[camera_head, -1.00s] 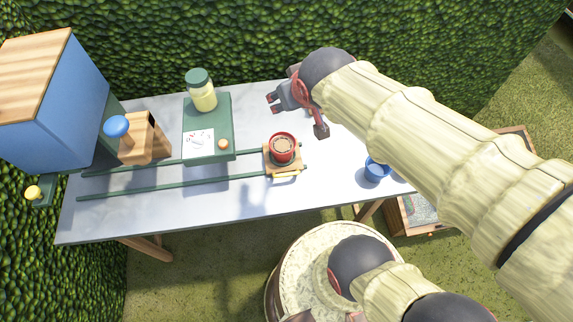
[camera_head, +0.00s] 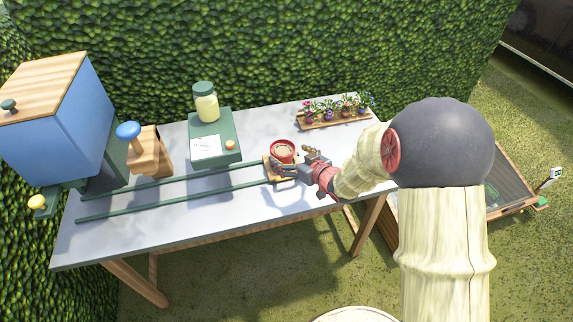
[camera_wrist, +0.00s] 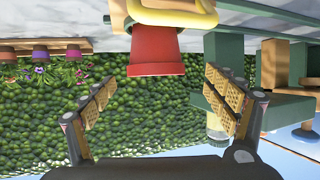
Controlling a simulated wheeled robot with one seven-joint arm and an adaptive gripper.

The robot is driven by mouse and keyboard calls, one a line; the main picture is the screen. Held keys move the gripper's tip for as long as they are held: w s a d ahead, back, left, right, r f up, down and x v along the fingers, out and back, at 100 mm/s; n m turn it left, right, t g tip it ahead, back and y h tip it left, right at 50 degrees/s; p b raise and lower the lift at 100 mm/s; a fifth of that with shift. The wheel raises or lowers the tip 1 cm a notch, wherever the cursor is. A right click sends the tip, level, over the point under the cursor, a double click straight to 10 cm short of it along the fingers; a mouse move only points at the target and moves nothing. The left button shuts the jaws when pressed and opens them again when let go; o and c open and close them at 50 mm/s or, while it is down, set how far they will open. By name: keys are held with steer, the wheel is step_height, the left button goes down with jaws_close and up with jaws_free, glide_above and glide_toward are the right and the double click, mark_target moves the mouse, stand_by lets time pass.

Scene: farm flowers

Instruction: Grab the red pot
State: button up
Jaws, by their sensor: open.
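The red pot (camera_head: 284,150) stands on a small wooden carriage (camera_head: 268,168) on the green rails, with brown soil showing inside it. My gripper (camera_head: 290,167) is right beside the pot, at its near right side. In the wrist view the picture is upside down; the red pot (camera_wrist: 155,50) shows between and beyond the two open fingers of my gripper (camera_wrist: 160,98). The fingers are spread wide, apart from the pot, with nothing between them. A yellow handle (camera_wrist: 175,14) on the carriage lies close to the pot.
A green stand (camera_head: 213,152) with a jar (camera_head: 206,104) and a paper is left of the pot. A blue machine (camera_head: 60,125) and a blue-knobbed wooden block (camera_head: 150,150) stand farther left. A flower tray (camera_head: 335,118) is at the back right. The front tabletop is clear.

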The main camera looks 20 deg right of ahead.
mark_target(277, 147)
steer(key=x, duration=0.1)
steer(key=b+x, duration=0.1)
steer(key=x, duration=0.1)
steer(key=b+x, duration=0.1)
steer(key=x, duration=0.1)
steer(key=shift+w+d+f, duration=0.25)
steer(key=shift+w+a+b, duration=0.1)
steer(key=shift+w+b, duration=0.25)
steer(key=shift+w, duration=0.05)
steer(key=shift+c, duration=1.1)
steer(key=c, duration=1.3)
